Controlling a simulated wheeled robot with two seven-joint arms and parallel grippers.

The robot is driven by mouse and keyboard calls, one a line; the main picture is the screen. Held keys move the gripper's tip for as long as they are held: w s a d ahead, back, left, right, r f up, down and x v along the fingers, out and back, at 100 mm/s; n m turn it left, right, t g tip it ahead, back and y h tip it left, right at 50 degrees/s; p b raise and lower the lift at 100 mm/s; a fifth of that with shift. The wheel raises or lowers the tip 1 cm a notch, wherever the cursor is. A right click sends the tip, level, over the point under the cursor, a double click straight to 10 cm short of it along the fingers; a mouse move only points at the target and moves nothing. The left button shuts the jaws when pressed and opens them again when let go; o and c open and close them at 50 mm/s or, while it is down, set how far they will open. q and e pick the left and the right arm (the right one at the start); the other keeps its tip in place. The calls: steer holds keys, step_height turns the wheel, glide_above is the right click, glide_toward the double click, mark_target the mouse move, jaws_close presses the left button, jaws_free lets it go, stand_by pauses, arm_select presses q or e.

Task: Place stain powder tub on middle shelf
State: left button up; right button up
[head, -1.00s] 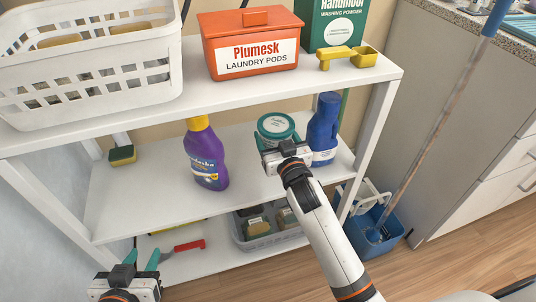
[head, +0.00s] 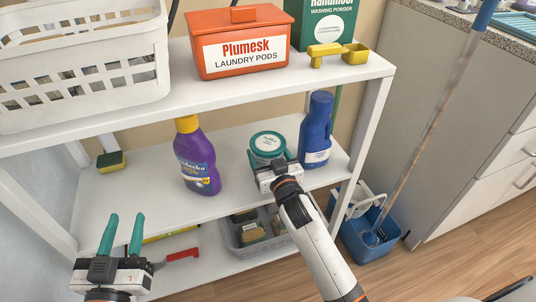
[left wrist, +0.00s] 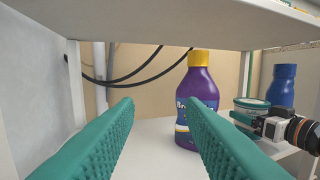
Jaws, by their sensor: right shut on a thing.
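The stain powder tub (head: 267,144), a small pale tub with a teal-rimmed lid, is at the middle shelf (head: 235,205), between a purple bottle (head: 197,158) and a blue bottle (head: 316,132). My right gripper (head: 271,165) is shut on its near side. The tub looks upright; its lower part is hidden by the gripper, so I cannot tell whether it touches the shelf. It also shows at the right in the left wrist view (left wrist: 250,103). My left gripper (head: 121,222) is open and empty in front of the shelf's left side, its teal fingers apart.
The top shelf above holds a white basket (head: 85,95), an orange laundry pods box (head: 240,45), a green powder box and a yellow scoop. A sponge (head: 111,161) lies at the middle shelf's left. A grey bin (head: 255,232) stands below. A blue bucket (head: 365,235) is right of the rack.

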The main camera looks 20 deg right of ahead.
arm_select(q)
steer(key=shift+r, duration=0.1)
arm_select(e)
steer(key=o, duration=1.2)
arm_select(q)
steer(key=shift+r, duration=0.1)
arm_select(e)
steer(key=shift+s, duration=0.3)
arm_select(q)
steer(key=s+a+f+g+y+p, duration=0.2)
steer(key=f+g, duration=0.4)
steer(key=f, duration=0.3)
steer(key=shift+s, duration=0.5)
arm_select(e)
steer(key=s+g, duration=0.2)
steer(key=s, duration=0.5)
steer(key=s+a+n+g+y, duration=0.1)
steer(key=s+g, duration=0.1)
steer(key=s, duration=0.5)
steer(key=s+n+g+y, duration=0.1)
steer(key=s, duration=0.6)
steer(key=shift+a+r+g, duration=0.25)
steer(key=shift+r+g, duration=0.05)
steer(key=shift+g, duration=0.1)
arm_select(q)
steer(key=shift+a+p, duration=0.1)
steer(key=shift+p, duration=0.25)
